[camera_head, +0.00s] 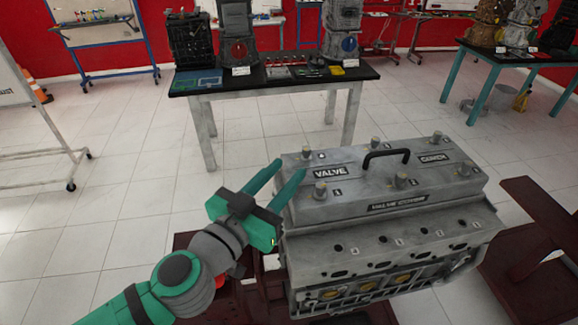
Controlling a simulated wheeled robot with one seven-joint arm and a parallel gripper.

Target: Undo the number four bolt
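The grey engine valve cover (345,205) carries several upright bolts in two rows, each with a small number mark too small to read surely, so I cannot tell which is number four. The back row shows a left bolt (306,152), a middle bolt (375,143) and a right bolt (437,137). The front row shows a left bolt (320,189), a middle bolt (401,179) and a right bolt (464,170). My teal gripper (290,168) is open and empty at the cover's left end, its fingertips just left of the back left bolt in the picture.
A black handle (387,158) arches above the cover's middle. The engine block (375,265) sits on a dark red stand (535,220). Behind, a table (270,90) holds engine parts; another table (520,58) stands at right.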

